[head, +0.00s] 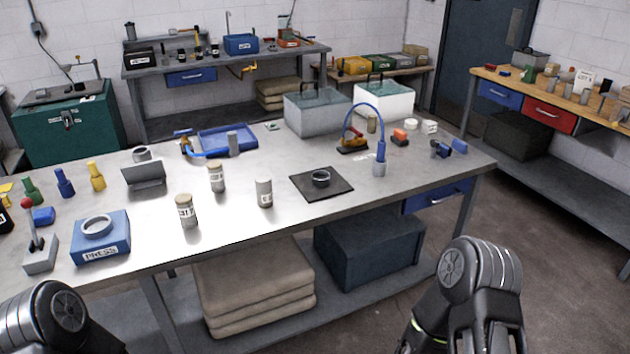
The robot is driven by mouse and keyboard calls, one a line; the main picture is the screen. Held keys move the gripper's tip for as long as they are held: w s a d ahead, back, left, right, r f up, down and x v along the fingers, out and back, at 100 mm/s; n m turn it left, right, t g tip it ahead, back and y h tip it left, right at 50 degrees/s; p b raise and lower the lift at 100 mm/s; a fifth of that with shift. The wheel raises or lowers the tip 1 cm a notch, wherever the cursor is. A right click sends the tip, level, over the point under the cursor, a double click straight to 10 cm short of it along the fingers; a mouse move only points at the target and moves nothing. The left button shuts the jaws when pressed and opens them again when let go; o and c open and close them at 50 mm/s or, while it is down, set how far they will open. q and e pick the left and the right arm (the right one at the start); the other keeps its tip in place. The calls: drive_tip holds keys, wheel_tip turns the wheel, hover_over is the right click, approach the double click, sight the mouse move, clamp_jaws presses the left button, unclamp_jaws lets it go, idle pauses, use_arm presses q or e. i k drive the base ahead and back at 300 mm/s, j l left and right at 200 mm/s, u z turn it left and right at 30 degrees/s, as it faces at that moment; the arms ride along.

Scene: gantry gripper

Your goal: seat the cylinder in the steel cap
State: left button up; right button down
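Three pale labelled cylinders stand upright on the steel table: one (187,212) near the front with a tan top, one (216,178) behind it with a tan top, and a plainer grey one (264,193) to the right. A dark steel ring-shaped cap (320,179) sits on a black square mat (338,187), right of the grey cylinder. I cannot tell for certain which cylinder or cap the task names. Parts of my two arms show at the bottom left and bottom right, away from these things. Neither gripper's fingertips are in view.
A blue PRESS block (115,250) with a metal ring (97,226) and a joystick box (40,255) stand at the left. A blue tray (228,141), clear bins (318,112) and a blue curved hose (381,150) stand farther back.

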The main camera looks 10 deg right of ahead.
sight(320, 178)
drive_tip(key=i+l+u, duration=0.1)
drive_tip(key=i+l, duration=0.5)
drive_tip(key=l, duration=0.25)
drive_tip(key=u, duration=1.1)
